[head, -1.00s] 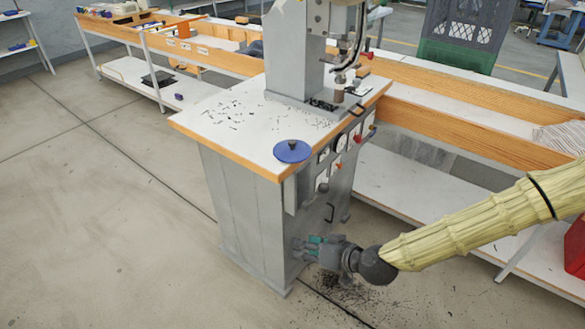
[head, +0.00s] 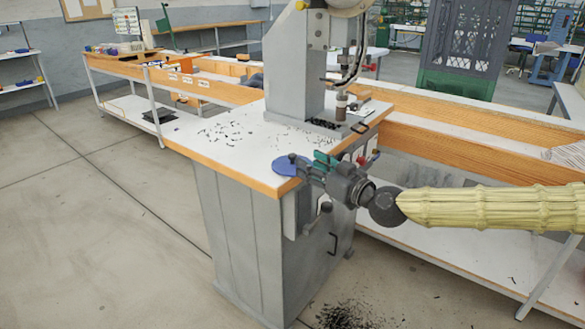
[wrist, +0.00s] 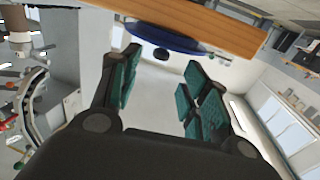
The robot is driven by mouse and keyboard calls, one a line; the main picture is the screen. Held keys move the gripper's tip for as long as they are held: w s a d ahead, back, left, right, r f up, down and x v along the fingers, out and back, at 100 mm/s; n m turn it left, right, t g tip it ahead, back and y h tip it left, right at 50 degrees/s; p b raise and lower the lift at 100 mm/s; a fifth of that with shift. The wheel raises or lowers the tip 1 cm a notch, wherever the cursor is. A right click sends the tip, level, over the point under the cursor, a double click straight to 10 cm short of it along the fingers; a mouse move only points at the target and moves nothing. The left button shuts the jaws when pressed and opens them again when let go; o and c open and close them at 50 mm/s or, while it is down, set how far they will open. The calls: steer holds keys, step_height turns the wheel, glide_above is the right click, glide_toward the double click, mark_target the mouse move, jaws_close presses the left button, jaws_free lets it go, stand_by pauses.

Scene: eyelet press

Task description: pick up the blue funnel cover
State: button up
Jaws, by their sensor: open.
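The blue funnel cover (head: 282,165) is a flat round disc. It lies on the white top of the press table near its front corner. In the wrist view the cover (wrist: 150,36) shows at the top centre, with a dark knob (wrist: 162,54) on it. My gripper (head: 305,164) is at the table's front edge, just right of the cover, and hides part of it in the head view. In the wrist view my gripper (wrist: 162,65) is open, its teal-padded fingers apart, with the knob between their tips in the picture. I cannot tell any contact.
The grey press column (head: 293,75) rises behind the cover. Dark bits lie scattered on the tabletop (head: 215,150). The press front has gauges and a handle (head: 333,243). A long wooden-edged bench (head: 470,140) stands at the right. The floor at left is clear.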

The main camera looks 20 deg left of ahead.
mark_target(293, 154)
steer(key=shift+x, duration=3.85)
jaws_close()
